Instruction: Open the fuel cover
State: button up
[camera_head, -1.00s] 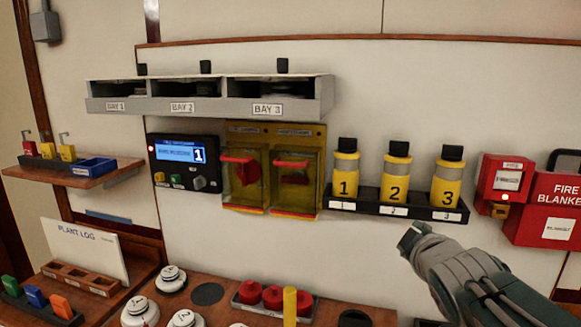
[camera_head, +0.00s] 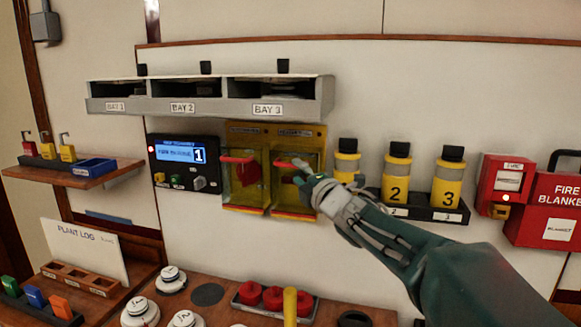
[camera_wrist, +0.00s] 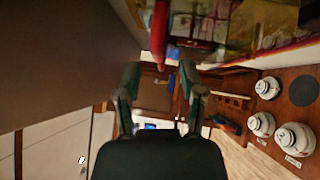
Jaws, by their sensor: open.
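Two clear yellowish covers with red bar handles sit side by side on a yellow wall panel (camera_head: 276,133). Both look closed. The left cover (camera_head: 244,190) has its handle at its top. The right cover (camera_head: 286,198) is partly hidden by my gripper (camera_head: 303,172). The labels above them are too blurred to tell which is fuel. My gripper is open and lies at the right cover's upper part, near its handle. In the wrist view a red bar (camera_wrist: 159,35) stands just beyond my open, empty fingers (camera_wrist: 160,82); I cannot tell whether they touch it.
A display unit (camera_head: 184,163) is left of the panel. Bottles in a black rack (camera_head: 450,215) stand to the right; my arm passes in front of the rack and hides part of bottle 1 (camera_head: 346,163). The bay shelf (camera_head: 215,106) juts out above.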

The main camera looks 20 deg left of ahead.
aim_at(290, 166)
jog(key=shift+x, duration=2.05)
jog(key=shift+c, duration=0.3)
grip_shut()
